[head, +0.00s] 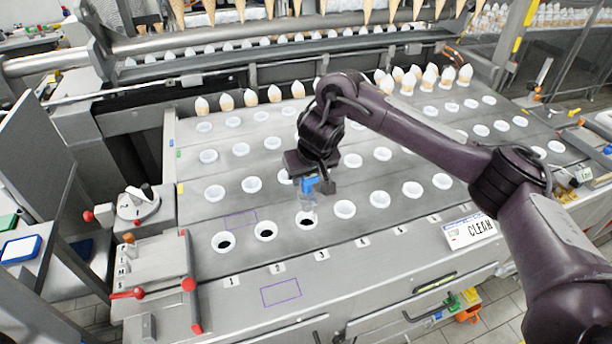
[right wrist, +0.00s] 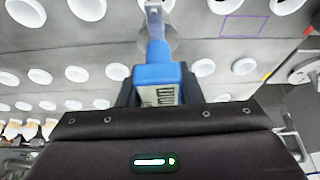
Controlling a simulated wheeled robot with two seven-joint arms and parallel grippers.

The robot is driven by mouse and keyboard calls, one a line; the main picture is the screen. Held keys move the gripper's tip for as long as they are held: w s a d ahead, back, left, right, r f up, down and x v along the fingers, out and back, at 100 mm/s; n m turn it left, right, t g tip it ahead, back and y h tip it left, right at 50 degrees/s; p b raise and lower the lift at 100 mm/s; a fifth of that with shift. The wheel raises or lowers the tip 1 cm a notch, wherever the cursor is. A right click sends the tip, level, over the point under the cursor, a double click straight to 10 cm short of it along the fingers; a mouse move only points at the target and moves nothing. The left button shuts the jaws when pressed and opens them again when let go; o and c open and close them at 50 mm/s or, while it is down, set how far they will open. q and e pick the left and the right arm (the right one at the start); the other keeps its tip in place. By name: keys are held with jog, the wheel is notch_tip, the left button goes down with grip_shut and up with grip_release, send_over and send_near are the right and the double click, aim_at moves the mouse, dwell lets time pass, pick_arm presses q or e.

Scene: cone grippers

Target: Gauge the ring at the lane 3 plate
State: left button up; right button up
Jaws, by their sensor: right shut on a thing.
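My right gripper (head: 318,186) points down over the front row of the slotted bed and is shut on a blue gauge (head: 309,184). The gauge also shows between the fingers in the right wrist view (right wrist: 157,88), with a clear, pale tip (right wrist: 154,25) beyond it. In the head view the clear tip hangs over the white ring with a dark opening (head: 307,220), in line with the lane 3 label (head: 321,255). I cannot tell whether the tip touches this ring. My left gripper is in neither view.
The front-row rings of lane 1 (head: 223,243) and lane 2 (head: 266,231) also have dark openings. Several filled cones (head: 250,98) stand along the back. A lever panel (head: 160,285) stands at the left, and a "CLEAN" sign (head: 470,232) at the front right.

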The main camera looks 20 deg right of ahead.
aim_at(306, 188)
jog(key=shift+f+b, duration=1.95)
jog(key=shift+b, duration=0.05)
jog(key=shift+f+b, duration=0.45)
jog(key=shift+f, duration=1.65)
jog(key=o, duration=1.2)
jog(key=p+v, duration=0.2)
jog(key=v, duration=0.5)
jog(key=shift+w+r, duration=0.1)
jog(key=shift+s+r, duration=0.3)
jog(key=shift+r, duration=0.05)
jog(key=shift+f, duration=0.1)
